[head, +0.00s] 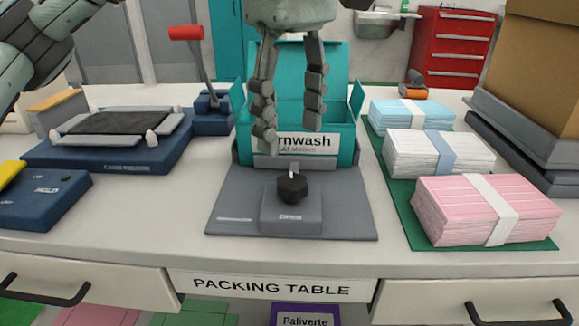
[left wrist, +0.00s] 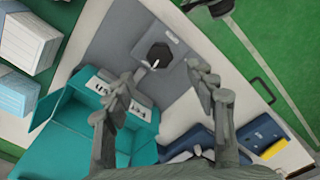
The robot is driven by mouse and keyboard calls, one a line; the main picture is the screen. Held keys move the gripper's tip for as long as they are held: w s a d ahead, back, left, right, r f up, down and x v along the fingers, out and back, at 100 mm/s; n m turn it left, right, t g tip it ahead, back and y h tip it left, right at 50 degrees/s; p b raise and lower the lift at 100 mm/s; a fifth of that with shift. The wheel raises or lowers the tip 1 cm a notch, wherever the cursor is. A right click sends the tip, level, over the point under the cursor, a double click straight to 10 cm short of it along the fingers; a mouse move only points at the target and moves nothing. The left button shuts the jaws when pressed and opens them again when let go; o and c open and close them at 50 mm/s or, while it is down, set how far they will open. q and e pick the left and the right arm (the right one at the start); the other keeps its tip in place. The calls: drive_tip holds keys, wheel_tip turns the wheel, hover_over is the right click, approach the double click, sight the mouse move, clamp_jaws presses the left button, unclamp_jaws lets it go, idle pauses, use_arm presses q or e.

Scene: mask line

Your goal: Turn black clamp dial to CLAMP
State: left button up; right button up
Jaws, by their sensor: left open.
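The black clamp dial (head: 292,188) is a faceted knob with a white pointer mark, on a grey raised block at the front of a grey base plate (head: 345,215). In the head view the mark points to the back, toward the teal box (head: 345,130). The dial also shows in the left wrist view (left wrist: 159,54), its mark toward the box side. My left gripper (head: 289,140) is open and empty, fingers pointing down, above and behind the dial and in front of the box. It does not touch the dial. The label on the block is too small to read surely. My right gripper is not seen.
Banded stacks of blue, white and pink masks (head: 485,208) lie on a green mat at the right. A blue machine (head: 110,155) with a red-handled lever (head: 186,33) and a blue control box (head: 45,200) stand at the left. The table front is clear.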

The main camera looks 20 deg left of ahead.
sight(292, 180)
use_arm(q)
wheel_tip(292, 180, down, 7)
drive_tip(key=shift+f, duration=0.1)
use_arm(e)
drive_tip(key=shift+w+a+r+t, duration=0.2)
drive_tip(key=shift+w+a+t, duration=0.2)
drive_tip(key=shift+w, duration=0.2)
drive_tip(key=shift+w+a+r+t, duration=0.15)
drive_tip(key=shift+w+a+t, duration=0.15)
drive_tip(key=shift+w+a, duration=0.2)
use_arm(q)
drive_tip(key=shift+c, duration=0.2)
drive_tip(key=c, duration=1.1)
drive_tip(key=shift+m+b, duration=0.55)
drive_tip(key=shift+m, duration=0.05)
drive_tip(key=o, duration=1.1)
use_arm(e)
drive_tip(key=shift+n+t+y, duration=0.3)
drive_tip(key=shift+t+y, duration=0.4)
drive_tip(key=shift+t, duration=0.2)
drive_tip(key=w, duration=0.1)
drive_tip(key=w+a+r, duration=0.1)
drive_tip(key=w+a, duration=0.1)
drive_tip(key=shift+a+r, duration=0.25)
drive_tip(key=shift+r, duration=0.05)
use_arm(q)
drive_tip(key=shift+o, duration=0.2)
wheel_tip(292, 180, up, 12)
